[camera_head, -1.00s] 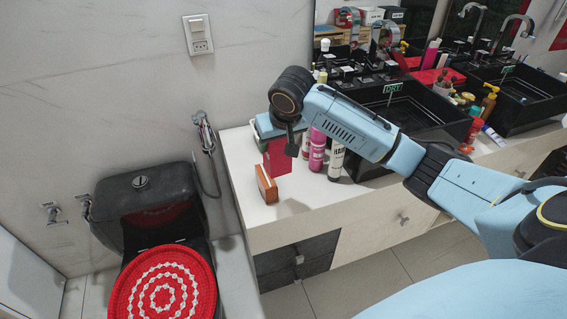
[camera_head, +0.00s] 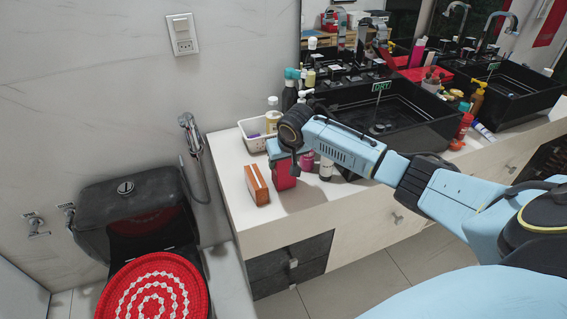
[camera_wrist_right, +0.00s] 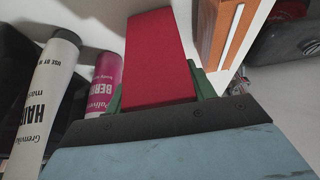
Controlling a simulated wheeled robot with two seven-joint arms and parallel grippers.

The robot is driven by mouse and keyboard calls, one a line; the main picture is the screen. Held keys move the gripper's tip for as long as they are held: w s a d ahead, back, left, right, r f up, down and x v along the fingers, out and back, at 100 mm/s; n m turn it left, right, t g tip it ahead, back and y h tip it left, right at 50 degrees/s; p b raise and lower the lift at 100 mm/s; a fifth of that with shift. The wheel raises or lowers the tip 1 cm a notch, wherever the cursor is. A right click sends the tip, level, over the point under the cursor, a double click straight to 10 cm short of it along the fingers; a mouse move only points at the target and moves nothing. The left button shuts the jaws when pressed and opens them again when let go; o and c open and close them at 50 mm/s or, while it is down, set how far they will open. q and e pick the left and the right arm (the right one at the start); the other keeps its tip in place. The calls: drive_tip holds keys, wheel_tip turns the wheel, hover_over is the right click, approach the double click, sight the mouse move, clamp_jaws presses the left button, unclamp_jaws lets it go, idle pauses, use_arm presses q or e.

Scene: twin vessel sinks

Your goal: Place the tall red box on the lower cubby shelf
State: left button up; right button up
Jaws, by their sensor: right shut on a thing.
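My right gripper (camera_head: 283,157) is over the left end of the white counter, fingers pointing down. It is shut on the tall red box (camera_head: 285,176). In the right wrist view the red box (camera_wrist_right: 158,60) sits between the green fingers (camera_wrist_right: 160,95). In the head view its lower end is close to the counter top; I cannot tell whether it touches. A dark grey front with two levels (camera_head: 290,266) shows under the counter's left end, but I cannot clearly make out an open cubby shelf. My left gripper is not in view.
An orange-brown box (camera_head: 257,184) stands close to the left of the red box. Pink (camera_head: 306,161) and white (camera_head: 326,170) bottles stand close to its right. A white basket (camera_head: 252,133) and bottles are behind. A black sink (camera_head: 425,125) is farther right. A toilet is left.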

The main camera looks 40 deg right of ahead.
drive_tip(key=shift+f, duration=0.25)
drive_tip(key=o, duration=1)
drive_tip(key=shift+r, duration=0.1)
